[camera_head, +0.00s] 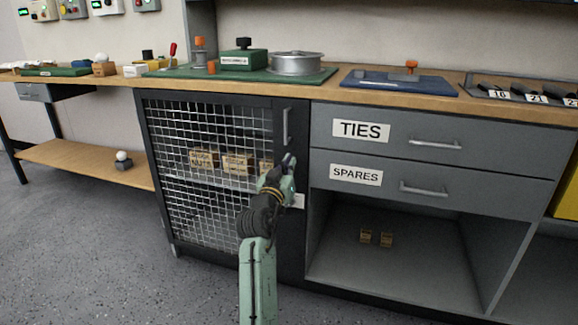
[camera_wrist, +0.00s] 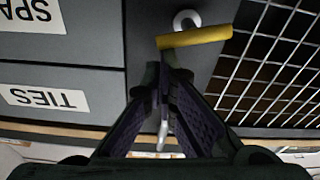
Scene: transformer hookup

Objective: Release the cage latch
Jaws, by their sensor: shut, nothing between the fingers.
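The cage door (camera_head: 205,150) is a dark frame with wire mesh, and it looks closed. In the wrist view, which is upside down, a yellow latch bar (camera_wrist: 195,37) lies across the dark door frame beside the mesh, with a pale curved metal piece (camera_wrist: 186,19) at it. My gripper (camera_head: 289,160) is in front of the door's right frame and covers part of it. In the wrist view my gripper (camera_wrist: 166,70) is shut and empty, its tips close to the yellow bar; I cannot tell whether they touch. The latch is not clear in the head view.
A vertical door handle (camera_head: 285,126) is just above my gripper. Right of the door are the TIES drawer (camera_head: 400,140) and SPARES drawer (camera_head: 390,185), with protruding handles. An open shelf bay (camera_head: 420,260) is below them. The wooden worktop (camera_head: 325,92) overhangs above.

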